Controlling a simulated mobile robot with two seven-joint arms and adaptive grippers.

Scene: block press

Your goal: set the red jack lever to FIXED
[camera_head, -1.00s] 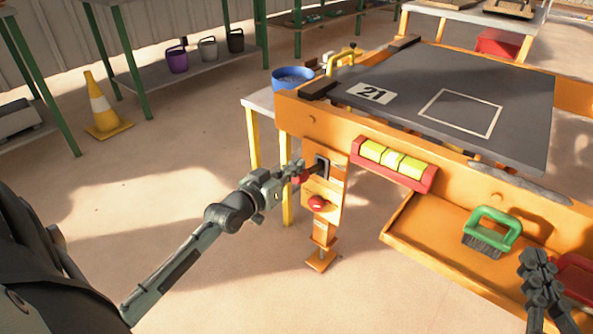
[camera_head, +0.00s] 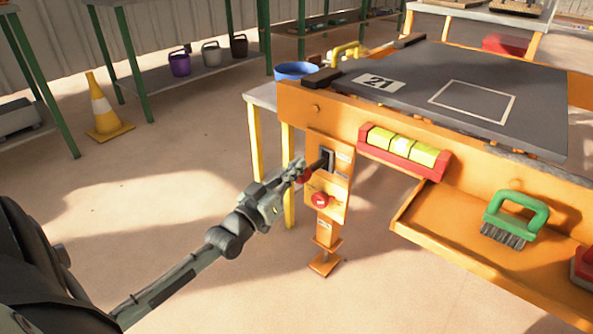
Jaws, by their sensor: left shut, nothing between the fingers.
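The jack's orange panel (camera_head: 341,199) stands upright at the table's front left leg. A dark slot (camera_head: 327,157) is in its upper part. A short dark lever sticks out of the slot toward the left, with a red knob (camera_head: 303,176) at its end. A second round red knob (camera_head: 320,199) sits lower on the panel. My left gripper (camera_head: 299,169) is shut and empty, its fingertips right at the lever's red knob; contact is not clear. The panel's labels are too small to read. My right gripper is out of view.
The orange table (camera_head: 365,116) carries a dark plate marked 21 (camera_head: 472,85). A red and yellow level (camera_head: 403,152) is on its front. A green brush (camera_head: 515,217) lies on the lower shelf. A blue bowl (camera_head: 295,71) stands behind.

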